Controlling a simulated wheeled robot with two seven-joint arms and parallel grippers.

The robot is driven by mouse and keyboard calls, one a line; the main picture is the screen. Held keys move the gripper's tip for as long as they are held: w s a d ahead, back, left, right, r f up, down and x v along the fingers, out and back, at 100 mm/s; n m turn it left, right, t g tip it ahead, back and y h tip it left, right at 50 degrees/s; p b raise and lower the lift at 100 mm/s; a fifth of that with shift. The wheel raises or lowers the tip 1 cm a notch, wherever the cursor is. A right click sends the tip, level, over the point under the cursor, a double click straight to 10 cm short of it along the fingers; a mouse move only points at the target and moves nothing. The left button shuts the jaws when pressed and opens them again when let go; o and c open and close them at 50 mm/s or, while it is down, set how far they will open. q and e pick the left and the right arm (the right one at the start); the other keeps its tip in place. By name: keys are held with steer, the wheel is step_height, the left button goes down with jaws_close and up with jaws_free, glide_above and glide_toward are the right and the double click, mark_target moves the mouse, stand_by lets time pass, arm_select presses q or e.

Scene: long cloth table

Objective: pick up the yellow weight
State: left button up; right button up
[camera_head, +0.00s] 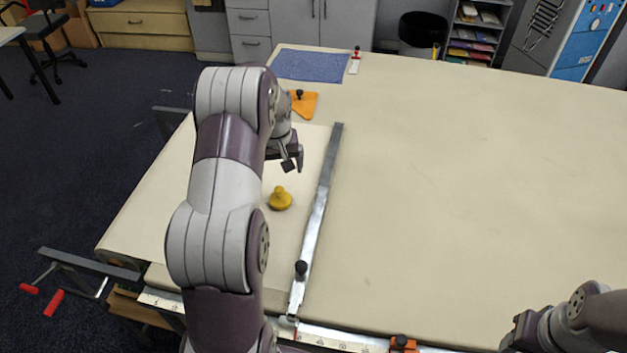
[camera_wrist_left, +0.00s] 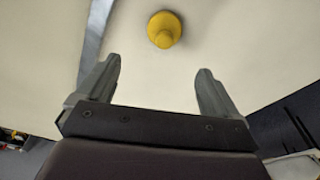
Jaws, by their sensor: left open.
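The yellow weight (camera_head: 280,199) stands on the cream cloth table, left of a long metal bar, with a small knob on its top. It also shows in the left wrist view (camera_wrist_left: 164,30), at the top, beyond the fingertips and between their lines. My left gripper (camera_head: 292,162) is above the table, on the far side of the weight in the head view. In the left wrist view its two fingers (camera_wrist_left: 160,82) are wide apart with nothing between them. My right arm shows at the lower right of the head view; its fingertips cannot be made out.
The metal bar (camera_head: 318,212) with a black knob runs along the table right of the weight. An orange piece (camera_head: 304,103) and a blue cloth (camera_head: 311,65) lie farther back. The table's middle and right (camera_head: 450,190) are clear. The table's left edge is close by.

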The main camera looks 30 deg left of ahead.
mark_target(279, 189)
arm_select(q)
steer(key=f, duration=0.2)
steer(key=f+p, duration=0.1)
steer(key=f, duration=0.1)
steer(key=f+p, duration=0.1)
steer(key=f, duration=0.2)
steer(key=shift+s+a+f, duration=0.1)
steer(key=shift+a, duration=0.15)
step_height(279, 189, down, 4)
steer(key=shift+a+r+p, duration=0.1)
steer(key=shift+p, duration=0.8)
steer(key=shift+f, duration=0.35)
steer(key=shift+w+a+f, duration=0.1)
steer(key=shift+w+f, duration=0.05)
steer(key=shift+w, duration=0.1)
arm_select(e)
steer(key=r, duration=0.4)
steer(key=shift+s+d, duration=0.1)
steer(key=shift+s, duration=0.25)
arm_select(q)
steer(key=c, duration=1.5)
